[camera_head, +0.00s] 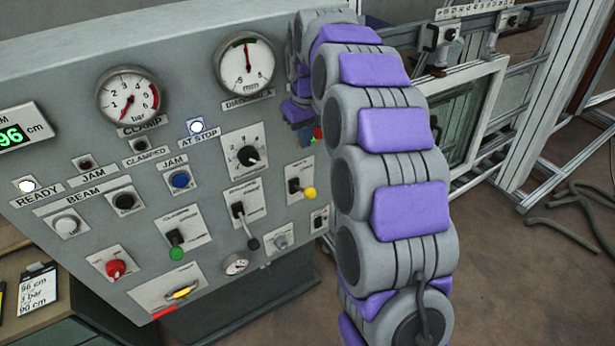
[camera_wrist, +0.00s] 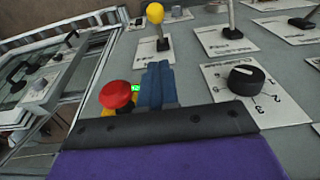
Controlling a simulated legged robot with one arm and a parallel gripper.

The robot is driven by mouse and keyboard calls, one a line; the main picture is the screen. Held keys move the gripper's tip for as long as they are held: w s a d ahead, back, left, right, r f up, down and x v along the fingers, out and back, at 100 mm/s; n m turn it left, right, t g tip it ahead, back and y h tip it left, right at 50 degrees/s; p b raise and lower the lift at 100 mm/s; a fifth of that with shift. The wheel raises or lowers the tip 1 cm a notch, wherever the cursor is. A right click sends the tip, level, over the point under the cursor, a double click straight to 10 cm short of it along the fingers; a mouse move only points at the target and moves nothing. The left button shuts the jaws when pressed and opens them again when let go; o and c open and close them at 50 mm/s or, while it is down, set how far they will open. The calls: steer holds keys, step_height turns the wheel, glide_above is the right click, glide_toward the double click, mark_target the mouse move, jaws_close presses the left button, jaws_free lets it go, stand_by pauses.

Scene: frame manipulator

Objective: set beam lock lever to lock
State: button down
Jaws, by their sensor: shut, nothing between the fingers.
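No label that I can read marks the beam lock lever, so I cannot tell which lever it is. On the grey panel, a lever with a yellow ball (camera_head: 309,193) stands at the right; it also shows at the top of the wrist view (camera_wrist: 155,14). A black-knobbed lever (camera_head: 253,243) and a green-knobbed lever (camera_head: 176,253) stand left of it. Black handles (camera_head: 447,36) sit on the metal frame behind. My gripper (camera_wrist: 156,84) is shut and empty, its blue fingers over the panel beside a red button (camera_wrist: 117,95). In the head view my arm mostly hides it.
A black rotary knob (camera_wrist: 246,79) with a numbered scale is right of my fingers. Two dials (camera_head: 129,95) and several buttons and lamps cover the panel's left. A glazed frame (camera_head: 470,115) stands right of my arm. Cables (camera_head: 585,215) lie on the open floor.

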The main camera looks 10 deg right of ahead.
steer(key=b, duration=0.2)
glide_above(307, 188)
steer(key=w, duration=0.2)
steer(key=f, duration=1)
steer(key=shift+s+a+f, duration=0.1)
steer(key=shift+s+a, duration=0.15)
steer(key=shift+a, duration=0.05)
steer(key=shift+s+d+f+b, duration=0.1)
steer(key=shift+s+f+b, duration=0.2)
steer(key=shift+f, duration=0.2)
steer(key=shift+s+d+f+b, duration=0.1)
steer(key=shift+s+f+b, duration=0.15)
steer(key=shift+f, duration=0.25)
steer(key=shift+s+d+f, duration=0.1)
steer(key=shift+s+f, duration=0.2)
steer(key=shift+f, duration=0.4)
